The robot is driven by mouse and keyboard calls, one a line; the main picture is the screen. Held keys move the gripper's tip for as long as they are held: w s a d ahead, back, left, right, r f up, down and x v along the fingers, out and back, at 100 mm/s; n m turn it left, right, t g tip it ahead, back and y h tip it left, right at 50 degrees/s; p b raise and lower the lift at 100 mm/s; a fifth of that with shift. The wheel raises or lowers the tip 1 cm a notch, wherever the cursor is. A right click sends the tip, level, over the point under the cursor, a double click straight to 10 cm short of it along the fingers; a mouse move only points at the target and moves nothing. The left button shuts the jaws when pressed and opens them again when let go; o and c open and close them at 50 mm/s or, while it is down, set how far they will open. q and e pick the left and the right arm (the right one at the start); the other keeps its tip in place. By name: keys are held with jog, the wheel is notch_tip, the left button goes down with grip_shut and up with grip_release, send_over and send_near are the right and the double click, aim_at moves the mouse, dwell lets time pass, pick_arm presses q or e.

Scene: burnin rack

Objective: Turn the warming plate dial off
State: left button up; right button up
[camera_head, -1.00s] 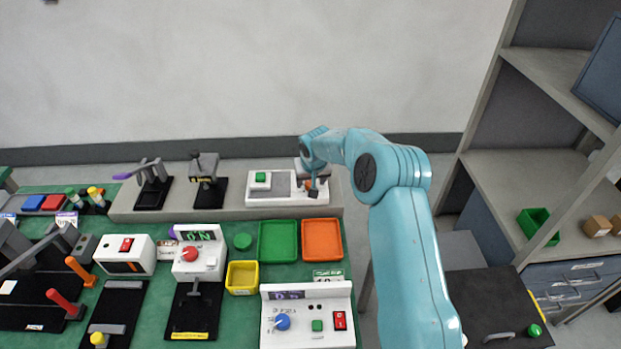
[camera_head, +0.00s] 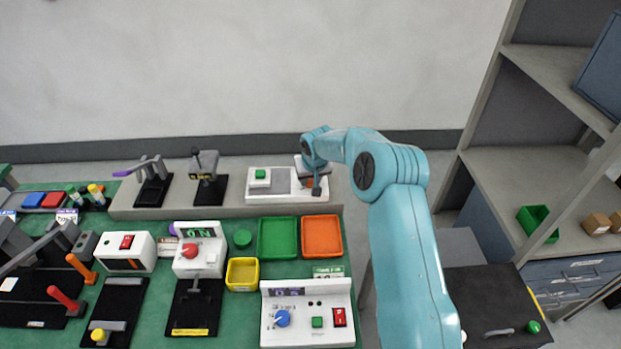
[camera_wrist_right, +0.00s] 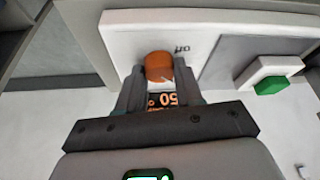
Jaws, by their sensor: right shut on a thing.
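The warming plate (camera_head: 257,198) is a white unit with a grey top on the back shelf, in the middle of the head view. Its orange dial (camera_wrist_right: 158,66) shows between my right fingers in the wrist view, with a white pointer mark on its front. My right gripper (camera_wrist_right: 155,75) is shut on the dial; in the head view the gripper (camera_head: 316,188) covers most of it. A dark display with orange digits (camera_wrist_right: 168,100), apparently 50 upside down, is partly hidden by the gripper. The plate's green button (camera_wrist_right: 270,86) is clear of the gripper. My left gripper is out of view.
The grey shelf (camera_head: 226,214) holds lever stands to the left. On the green bench below are a green tray (camera_head: 278,238), an orange tray (camera_head: 322,238), a yellow bin (camera_head: 242,274) and a white box with a blue knob (camera_head: 283,318). Shelving stands at right.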

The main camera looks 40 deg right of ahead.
jog(key=n+y+b, duration=0.1)
jog(key=n, duration=0.2)
jog(key=shift+d+t, duration=0.15)
jog(key=shift+t, duration=0.15)
jog(key=n+y+b, duration=0.1)
jog(key=n, duration=0.2)
jog(key=shift+d+f+n+y+b, duration=0.1)
jog(key=shift+n+y+b, duration=0.2)
jog(key=shift+b, duration=0.1)
jog(key=n+y, duration=0.1)
jog(key=n, duration=0.1)
jog(key=shift+n+b, duration=0.3)
jog(key=shift+n, duration=0.1)
jog(key=shift+d+r+n+y+p, duration=0.1)
jog(key=shift+r+n+y+p, duration=0.15)
jog(key=shift+n, duration=0.35)
jog(key=shift+r+n+y+p, duration=0.15)
jog(key=shift+n+p, duration=0.15)
jog(key=shift+n, duration=0.3)
jog(key=shift+f+n+g+y+p, duration=0.2)
jog(key=shift+n+g+y+p, duration=0.3)
jog(key=shift+n+p, duration=0.6)
jog(key=o, duration=1)
